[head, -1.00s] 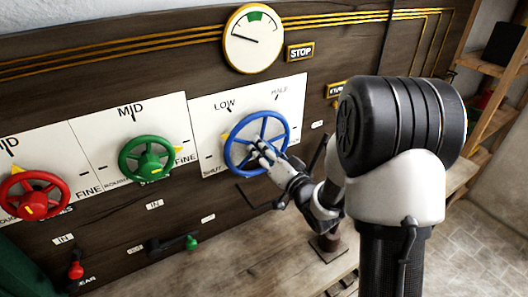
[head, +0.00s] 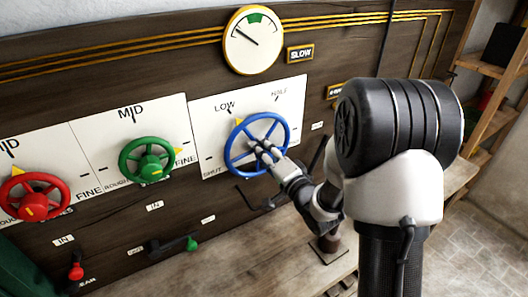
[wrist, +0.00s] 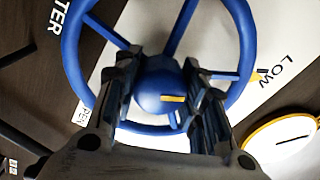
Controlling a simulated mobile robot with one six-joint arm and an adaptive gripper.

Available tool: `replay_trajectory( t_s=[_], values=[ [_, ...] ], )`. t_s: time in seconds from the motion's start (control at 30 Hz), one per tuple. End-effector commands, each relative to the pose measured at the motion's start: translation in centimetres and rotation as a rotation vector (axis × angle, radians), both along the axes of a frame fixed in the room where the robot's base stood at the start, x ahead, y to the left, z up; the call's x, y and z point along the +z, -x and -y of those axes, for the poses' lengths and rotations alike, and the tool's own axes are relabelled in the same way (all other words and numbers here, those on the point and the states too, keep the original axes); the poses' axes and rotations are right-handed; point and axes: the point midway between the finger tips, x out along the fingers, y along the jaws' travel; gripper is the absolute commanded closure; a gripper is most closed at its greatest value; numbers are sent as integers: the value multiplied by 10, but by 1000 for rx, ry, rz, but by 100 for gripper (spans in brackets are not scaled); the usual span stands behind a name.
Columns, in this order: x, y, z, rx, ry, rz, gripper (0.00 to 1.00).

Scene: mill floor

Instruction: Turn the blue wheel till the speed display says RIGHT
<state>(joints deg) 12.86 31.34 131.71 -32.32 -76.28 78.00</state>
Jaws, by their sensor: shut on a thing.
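The blue wheel (head: 228,152) is on a white plate (head: 208,120) marked SHUT, LOW and HALF. A yellow pointer (head: 238,121) by its upper left rim sits below LOW. My gripper (head: 259,149) reaches in from the right and is shut on the wheel's middle. In the wrist view, its two jaws (wrist: 165,95) flank the round blue hub (wrist: 155,82), which has a yellow mark.
A green wheel (head: 147,160) and a red wheel (head: 33,197) are to the left on their own plates. Below are a green-knobbed lever (head: 190,243) and a red knob (head: 75,271). Another sign (head: 336,91) is partly behind my arm.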

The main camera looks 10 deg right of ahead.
Motion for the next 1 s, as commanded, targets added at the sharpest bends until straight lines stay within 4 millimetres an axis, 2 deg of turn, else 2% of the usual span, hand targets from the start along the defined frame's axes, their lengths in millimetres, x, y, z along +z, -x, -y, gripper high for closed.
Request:
replay_trajectory(
  t_s=[0.27, 0.3, 0.6, 0.9, 1.0],
  values=[
    [1, 0, 0, 1, 0, 2, 86],
    [1, 0, 0, 1, 0, 2, 60],
    [0, 0, 0, 0, 1, 1, 41],
    [0, 1, 0, 0, 1, 0, 41],
    [-1, 7, 3, -2, 0, -1, 41]
  ],
)
